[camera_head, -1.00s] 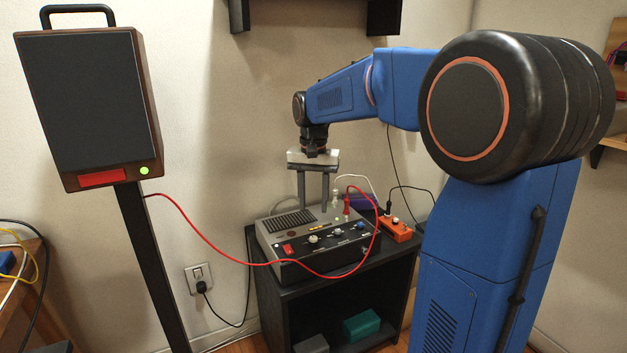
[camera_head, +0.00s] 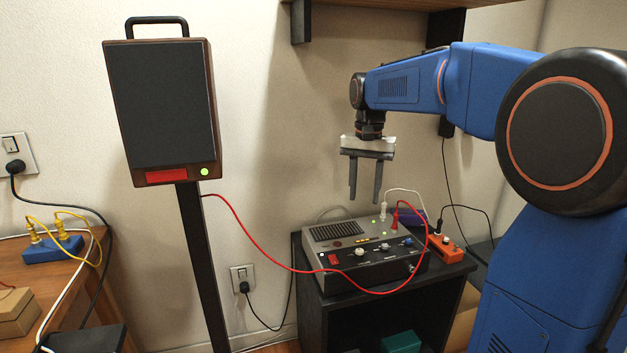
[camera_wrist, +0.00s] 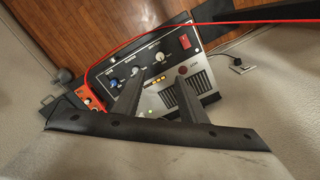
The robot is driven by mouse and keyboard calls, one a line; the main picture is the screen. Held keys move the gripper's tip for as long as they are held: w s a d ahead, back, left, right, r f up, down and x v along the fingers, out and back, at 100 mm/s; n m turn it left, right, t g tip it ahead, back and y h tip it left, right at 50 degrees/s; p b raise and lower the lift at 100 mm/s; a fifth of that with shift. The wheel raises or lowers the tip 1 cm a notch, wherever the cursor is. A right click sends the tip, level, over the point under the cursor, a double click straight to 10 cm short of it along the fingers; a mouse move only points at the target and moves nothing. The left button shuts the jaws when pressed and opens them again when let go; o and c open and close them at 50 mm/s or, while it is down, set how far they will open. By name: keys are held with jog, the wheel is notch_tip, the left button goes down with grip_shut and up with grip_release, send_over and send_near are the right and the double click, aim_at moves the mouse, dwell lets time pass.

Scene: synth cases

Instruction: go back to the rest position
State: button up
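My gripper (camera_head: 366,182) hangs from my blue arm above and behind the grey and black control box (camera_head: 345,272). Its two fingers point down, stand apart, and hold nothing. In the wrist view my gripper (camera_wrist: 160,98) shows both fingers spread over the same box (camera_wrist: 125,72), with a clear gap between them. The fingertips are apart from the box. A red cable (camera_head: 262,250) and a white cable plug into the top of the box.
A speaker-like panel (camera_head: 160,105) with a green light stands on a dark post at left. The box rests on a black cabinet (camera_head: 320,305). An orange device (camera_head: 444,247) lies beside it. A wooden table (camera_head: 90,300) is at far left. A shelf hangs above.

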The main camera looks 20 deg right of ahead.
jog(key=shift+s, duration=0.1)
jog(key=s+a+f+n+t, duration=0.1)
jog(key=s+f, duration=0.3)
jog(key=s, duration=0.6)
jog(key=s+a+f+n+t, duration=0.1)
jog(key=s+f, duration=0.4)
jog(key=s, duration=0.5)
jog(key=s+a+f+n+t, duration=0.1)
jog(key=s+f+n, duration=0.3)
jog(key=s, duration=0.6)
jog(key=shift+a+f+n+t, duration=0.35)
jog(key=shift+n+t, duration=0.25)
jog(key=shift+t, duration=0.3)
